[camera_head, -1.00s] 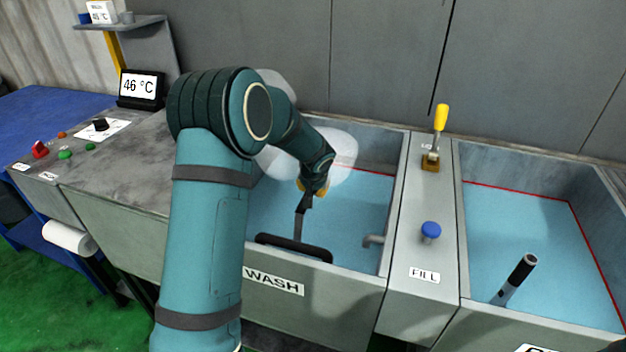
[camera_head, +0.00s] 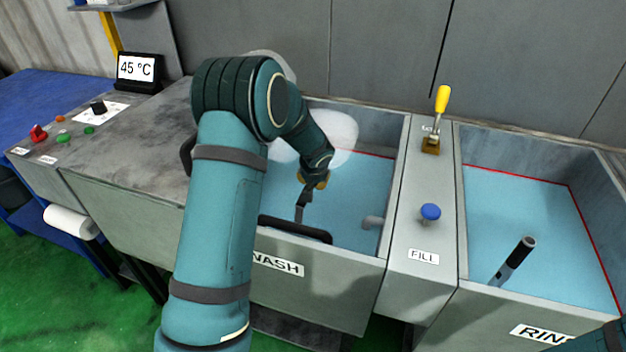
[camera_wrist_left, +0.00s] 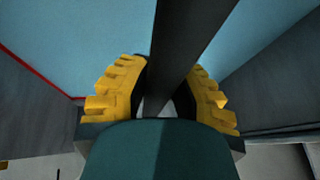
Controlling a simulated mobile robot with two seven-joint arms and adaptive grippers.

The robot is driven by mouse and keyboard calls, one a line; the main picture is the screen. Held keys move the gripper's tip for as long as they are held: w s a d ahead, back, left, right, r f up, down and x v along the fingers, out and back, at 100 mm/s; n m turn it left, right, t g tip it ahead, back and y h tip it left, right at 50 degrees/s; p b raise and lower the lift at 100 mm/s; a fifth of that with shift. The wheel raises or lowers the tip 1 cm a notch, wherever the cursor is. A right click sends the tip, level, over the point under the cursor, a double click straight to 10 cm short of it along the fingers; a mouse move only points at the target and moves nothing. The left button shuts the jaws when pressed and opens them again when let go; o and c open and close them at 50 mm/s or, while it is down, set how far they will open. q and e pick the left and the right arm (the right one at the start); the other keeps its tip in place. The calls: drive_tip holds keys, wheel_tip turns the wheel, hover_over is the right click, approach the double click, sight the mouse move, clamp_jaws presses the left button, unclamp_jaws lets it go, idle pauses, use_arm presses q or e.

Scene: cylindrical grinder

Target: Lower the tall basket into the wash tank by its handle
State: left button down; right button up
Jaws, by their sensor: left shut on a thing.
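My left gripper (camera_head: 314,180) is over the wash tank (camera_head: 345,247), inside its walls and above the blue water (camera_head: 358,200). It is shut on a dark upright bar (camera_head: 303,205), which I take for the basket's handle. In the left wrist view the bar (camera_wrist_left: 190,45) runs between the yellow fingers of the left gripper (camera_wrist_left: 165,100). The bar's lower end passes out of sight behind the tank's front rim. The basket's body does not show in either view. My right gripper is not in view.
The rinse tank (camera_head: 590,305) holds a dark-tipped stick (camera_head: 515,260).

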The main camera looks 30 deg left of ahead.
use_arm(q)
drive_tip(key=shift+w, duration=0.1)
drive_tip(key=c, duration=0.8)
unclamp_jaws()
drive_tip(key=v, duration=1.2)
